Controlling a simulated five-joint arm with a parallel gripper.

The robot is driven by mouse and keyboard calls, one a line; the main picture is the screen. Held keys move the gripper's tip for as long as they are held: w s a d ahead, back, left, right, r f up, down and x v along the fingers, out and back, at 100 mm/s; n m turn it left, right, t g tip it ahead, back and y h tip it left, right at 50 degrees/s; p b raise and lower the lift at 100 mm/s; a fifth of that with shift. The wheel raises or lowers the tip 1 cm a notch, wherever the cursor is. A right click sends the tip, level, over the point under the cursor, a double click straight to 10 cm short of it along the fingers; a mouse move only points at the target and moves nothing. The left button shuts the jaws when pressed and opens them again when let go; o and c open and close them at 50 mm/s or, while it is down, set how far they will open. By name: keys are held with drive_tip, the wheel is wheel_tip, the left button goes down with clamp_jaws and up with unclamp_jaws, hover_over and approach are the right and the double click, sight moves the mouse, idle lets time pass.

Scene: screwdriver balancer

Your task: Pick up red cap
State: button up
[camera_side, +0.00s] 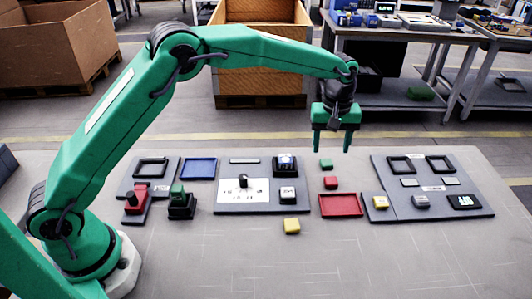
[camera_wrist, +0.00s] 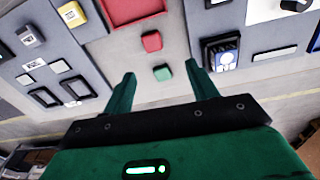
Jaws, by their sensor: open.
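The red cap (camera_side: 331,182) is a small red block lying on the grey table, between the green cap (camera_side: 326,164) and the red tray (camera_side: 340,205). In the wrist view the red cap (camera_wrist: 152,41) sits beyond my fingertips, with the green cap (camera_wrist: 162,73) nearer, between the fingers' lines. My gripper (camera_side: 333,148) is open and empty, pointing down, and hangs above the table behind the caps. Its two green fingers also show in the wrist view (camera_wrist: 161,72), apart from each other. Nothing hides the red cap.
A dark panel (camera_side: 407,211) with frames and blocks lies to the right. A yellow cap (camera_side: 292,226) lies on the front table. A white-topped panel (camera_side: 225,208), a blue tray (camera_side: 198,168) and red and green fixtures stand to the left. The front table is mostly clear.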

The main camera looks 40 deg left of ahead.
sight(332, 180)
drive_tip(key=shift+w+d+f+n, duration=0.15)
drive_tip(key=shift+d+f, duration=0.15)
drive_tip(key=shift+f, duration=0.25)
drive_tip(key=shift+w+d+f+n, duration=0.15)
drive_tip(key=shift+d+f, duration=0.1)
drive_tip(key=shift+f, duration=0.3)
drive_tip(key=shift+w+d+f+n, duration=0.15)
drive_tip(key=shift+d+f, duration=0.15)
drive_tip(key=shift+f, duration=0.25)
drive_tip(key=shift+f, duration=0.1)
drive_tip(key=shift+f, duration=1.2)
drive_tip(key=shift+f, duration=0.1)
drive_tip(key=shift+s+f, duration=0.1)
drive_tip(key=shift+f, duration=2.4)
drive_tip(key=shift+c, duration=0.2)
drive_tip(key=c, duration=1.2)
